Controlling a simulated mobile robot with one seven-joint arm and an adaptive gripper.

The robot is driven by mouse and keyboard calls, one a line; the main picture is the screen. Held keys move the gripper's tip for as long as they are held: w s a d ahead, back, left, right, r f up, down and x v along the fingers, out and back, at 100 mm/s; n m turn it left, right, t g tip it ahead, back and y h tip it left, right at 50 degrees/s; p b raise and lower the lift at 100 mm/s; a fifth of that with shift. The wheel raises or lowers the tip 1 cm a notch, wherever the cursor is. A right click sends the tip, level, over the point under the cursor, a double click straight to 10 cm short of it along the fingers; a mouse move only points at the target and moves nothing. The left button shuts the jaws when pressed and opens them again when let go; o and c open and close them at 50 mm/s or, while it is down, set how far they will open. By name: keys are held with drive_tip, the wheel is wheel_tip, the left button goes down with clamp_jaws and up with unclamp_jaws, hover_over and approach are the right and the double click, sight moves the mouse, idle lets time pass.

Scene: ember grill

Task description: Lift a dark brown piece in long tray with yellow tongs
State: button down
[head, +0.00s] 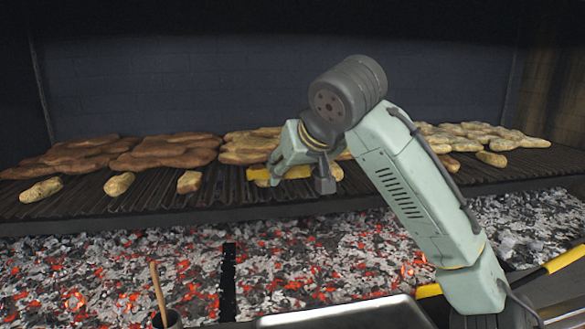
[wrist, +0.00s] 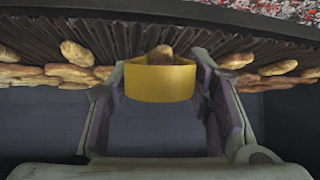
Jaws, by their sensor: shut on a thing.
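My gripper (wrist: 160,98) is shut on the yellow tongs (wrist: 160,84), seen as a wide yellow band between its fingers. In the head view the tongs (head: 262,174) show as a short yellow bar over the grill's front part; my wrist hides part of them. A brown piece (wrist: 163,51) shows just beyond the band in the wrist view; I cannot tell whether the tongs touch it. Dark brown pieces (head: 165,155) lie heaped on the left of the grill. A metal tray (head: 345,315) is partly in view at the bottom edge; no piece shows in it.
The ridged grill (head: 90,208) also bears paler pieces (head: 480,135) on the right and several single ones along the front. Glowing coals (head: 130,265) lie below. A cup with a wooden handle (head: 160,295) stands at the front. A dark wall (head: 200,80) closes the back.

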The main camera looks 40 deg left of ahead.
drive_tip(key=shift+r, duration=0.1)
wheel_tip(320, 180, up, 11)
drive_tip(key=p, duration=0.2)
idle(0.6)
